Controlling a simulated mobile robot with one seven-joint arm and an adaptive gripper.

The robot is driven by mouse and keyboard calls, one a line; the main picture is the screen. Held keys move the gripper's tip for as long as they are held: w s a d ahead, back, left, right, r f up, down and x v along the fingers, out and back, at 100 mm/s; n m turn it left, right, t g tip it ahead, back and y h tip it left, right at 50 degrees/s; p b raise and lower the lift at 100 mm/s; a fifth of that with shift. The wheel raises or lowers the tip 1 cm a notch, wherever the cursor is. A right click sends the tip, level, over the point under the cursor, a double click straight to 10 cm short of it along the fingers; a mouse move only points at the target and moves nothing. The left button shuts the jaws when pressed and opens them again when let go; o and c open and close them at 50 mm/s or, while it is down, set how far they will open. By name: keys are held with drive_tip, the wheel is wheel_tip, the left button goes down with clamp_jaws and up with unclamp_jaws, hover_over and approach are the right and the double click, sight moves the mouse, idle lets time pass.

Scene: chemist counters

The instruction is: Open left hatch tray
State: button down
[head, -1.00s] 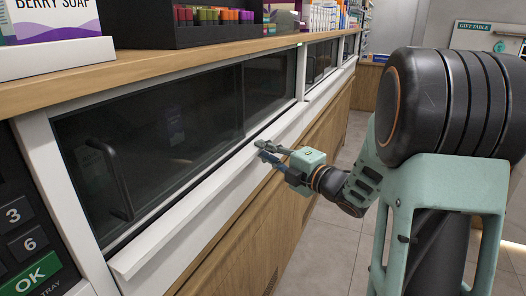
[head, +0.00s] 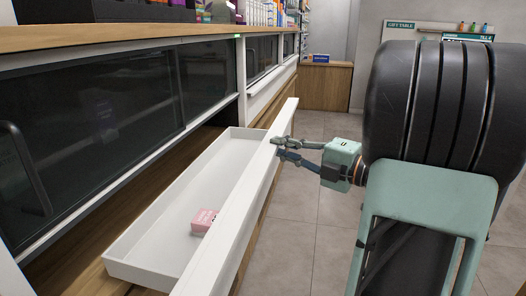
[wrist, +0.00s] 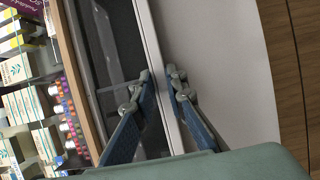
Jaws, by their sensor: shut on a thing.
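The white hatch tray (head: 150,225) stands drawn out from the counter front, below the dark hatch window (head: 80,115). Its long white front panel (head: 236,215) runs along the outer side. A small pink box (head: 204,221) lies inside the tray. My gripper (head: 276,148) is at the far part of the front panel, shut on its upper edge. In the wrist view my gripper (wrist: 160,78) has one finger on each side of the white panel edge (wrist: 158,40). The panel face (wrist: 215,60) fills the area to the right.
The wooden counter top (head: 110,37) above carries several goods. More hatches continue along the counter to the far end. A wooden cabinet (head: 325,86) stands at the back. The tiled floor (head: 310,235) right of the tray is clear. A small green light (head: 238,36) shows on the frame.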

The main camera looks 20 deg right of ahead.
drive_tip(key=shift+s+d, duration=0.35)
drive_tip(key=shift+d, duration=0.15)
drive_tip(key=c, duration=1.9)
unclamp_jaws()
drive_tip(key=shift+c, duration=0.2)
drive_tip(key=v, duration=1.2)
drive_tip(key=shift+s, duration=0.15)
